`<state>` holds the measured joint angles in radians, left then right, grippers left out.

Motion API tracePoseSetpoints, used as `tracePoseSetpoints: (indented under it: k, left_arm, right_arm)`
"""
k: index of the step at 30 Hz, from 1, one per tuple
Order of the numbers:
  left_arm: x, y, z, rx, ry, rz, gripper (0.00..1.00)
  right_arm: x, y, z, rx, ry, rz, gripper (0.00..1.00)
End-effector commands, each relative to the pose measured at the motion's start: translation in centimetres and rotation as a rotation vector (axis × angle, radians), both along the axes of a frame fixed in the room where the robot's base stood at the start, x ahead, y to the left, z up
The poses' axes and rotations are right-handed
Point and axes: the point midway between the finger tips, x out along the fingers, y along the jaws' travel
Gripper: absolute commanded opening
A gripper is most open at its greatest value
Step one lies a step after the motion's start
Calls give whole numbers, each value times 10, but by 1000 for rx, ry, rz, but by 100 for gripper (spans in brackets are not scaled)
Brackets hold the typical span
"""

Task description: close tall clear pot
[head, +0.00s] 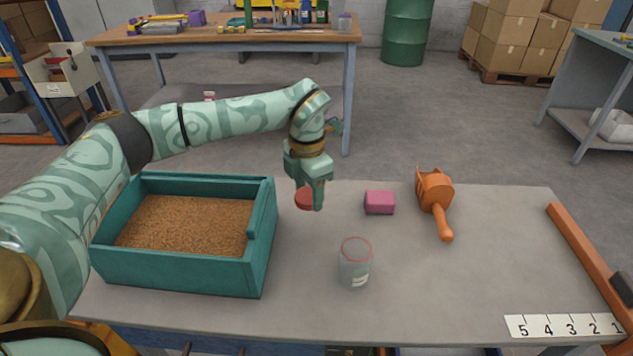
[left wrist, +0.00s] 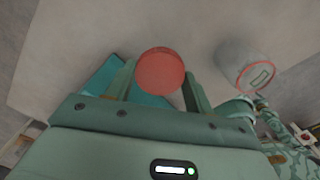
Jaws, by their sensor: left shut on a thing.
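The tall clear pot (head: 355,263) stands upright on the table, with a thin red ring at its open top. It also shows in the left wrist view (left wrist: 243,65), at the upper right. A round red lid (left wrist: 161,71) is between the fingers of my left gripper (left wrist: 160,85), which is shut on it. In the head view the lid (head: 304,199) shows partly behind the finger of my left gripper (head: 312,200). The gripper points down, behind and to the left of the pot, apart from it. My right gripper is not in view.
A teal box of brown grain (head: 262,245) stands at the left of the table. A pink block (head: 379,202) and an orange scoop (head: 436,195) lie right of the lid. The table around the pot is clear.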

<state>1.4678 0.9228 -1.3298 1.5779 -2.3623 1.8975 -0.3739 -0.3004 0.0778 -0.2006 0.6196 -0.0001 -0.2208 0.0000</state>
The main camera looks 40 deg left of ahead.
Motion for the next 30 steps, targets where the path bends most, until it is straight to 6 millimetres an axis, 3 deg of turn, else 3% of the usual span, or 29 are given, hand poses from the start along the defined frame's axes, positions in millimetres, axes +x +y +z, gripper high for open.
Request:
tracePoseSetpoints:
  k: [8, 18, 24, 30]
  left_arm:
    - [-23, -54, 26, 8, -36, -908, 32]
    - [-80, -106, 46, 26, -29, -2143, 32]
    - [-106, -118, 49, 16, -10, -2608, 32]
    - [-114, -120, 50, 9, -4, -2749, 32]
  right_arm:
    - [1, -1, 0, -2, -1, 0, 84]
    - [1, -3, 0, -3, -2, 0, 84]
    - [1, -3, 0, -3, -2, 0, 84]
    - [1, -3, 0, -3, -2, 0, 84]
